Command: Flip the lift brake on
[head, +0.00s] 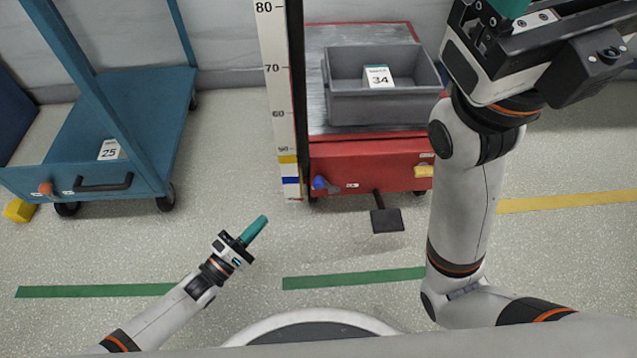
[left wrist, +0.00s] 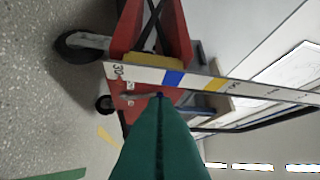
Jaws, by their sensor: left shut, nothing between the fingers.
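The red lift (head: 375,165) stands ahead of me in the head view, with a small blue-knobbed lever (head: 319,183) at the lower left of its front face. A dark foot pedal (head: 386,220) sticks out below. My left gripper (head: 256,230) is shut and empty, in front of the lift and apart from it, to the lower left of the blue knob. In the left wrist view, its green fingers (left wrist: 160,140) point at the red lift (left wrist: 128,30), and a small dark blue spot shows just at their tips. My right gripper (head: 510,8) is at the top right, its fingertips cut off.
A grey bin (head: 380,108) labelled 34 sits on the lift. A numbered measuring post (head: 275,70) stands at its left edge. A blue trolley (head: 150,110) with an orange knob (head: 45,188) stands at the left. The floor before the lift is clear.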

